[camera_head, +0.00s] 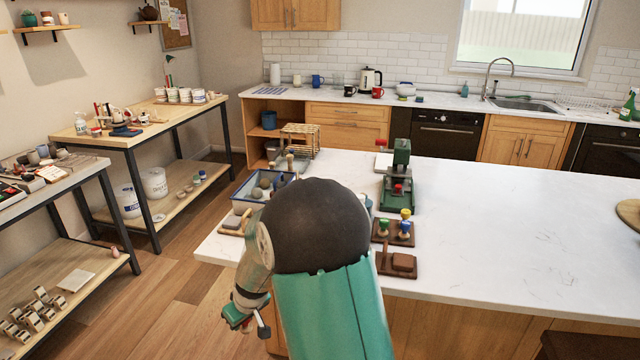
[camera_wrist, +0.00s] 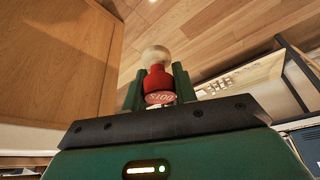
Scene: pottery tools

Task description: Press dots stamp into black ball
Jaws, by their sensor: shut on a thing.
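In the wrist view my gripper (camera_wrist: 157,88) is shut on a red stamp (camera_wrist: 158,78). The stamp has a cream round knob, and a band on it reads DOTS, upside down. In the head view my gripper (camera_head: 246,320) hangs low beside the left end of the white island, over the floor. A blue-rimmed tray (camera_head: 238,192) on the island's left end holds several dull round lumps. I cannot tell surely which one is the black ball. My own arm covers part of the island near the tray.
A green press (camera_head: 397,178) stands on the island. In front are a brown stand (camera_head: 380,236) with coloured-handled stamps and a brown block (camera_head: 403,262). A wicker basket (camera_head: 299,139) stands behind the tray. Workbenches (camera_head: 125,138) line the left wall.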

